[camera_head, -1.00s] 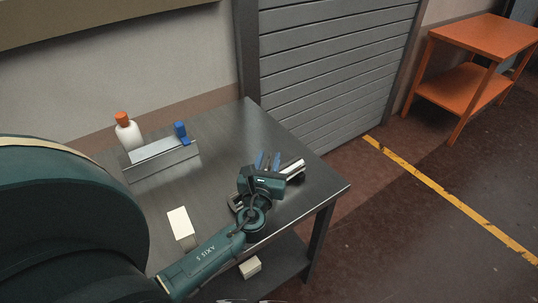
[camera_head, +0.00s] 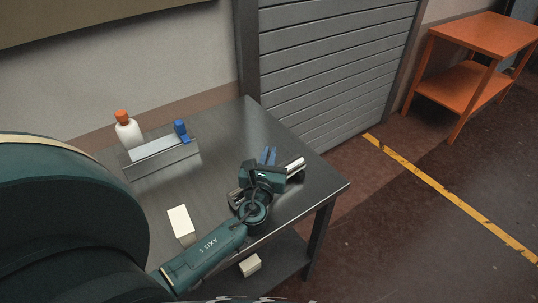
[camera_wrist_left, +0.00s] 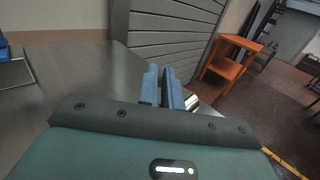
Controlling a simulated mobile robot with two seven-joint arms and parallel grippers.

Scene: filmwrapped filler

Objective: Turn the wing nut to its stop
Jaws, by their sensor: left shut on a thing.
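My left gripper (camera_head: 268,156) is over the right part of the grey metal table (camera_head: 225,128), with its two blue fingers pointing away from me. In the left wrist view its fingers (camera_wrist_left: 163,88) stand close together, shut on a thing. The wing nut itself cannot be made out; the fingers and the gripper body hide that spot. A shiny silver cylinder (camera_head: 295,167) shows just right of the fingers, and its end (camera_wrist_left: 192,102) shows in the left wrist view. My right gripper is not in view.
A metal holder (camera_head: 165,160) with a blue-topped item (camera_head: 181,130) stands at the table's back left, beside a white bottle (camera_head: 128,132) with an orange cap. A cream block (camera_head: 181,225) lies near my left forearm. Another block (camera_head: 250,265) is on the lower shelf.

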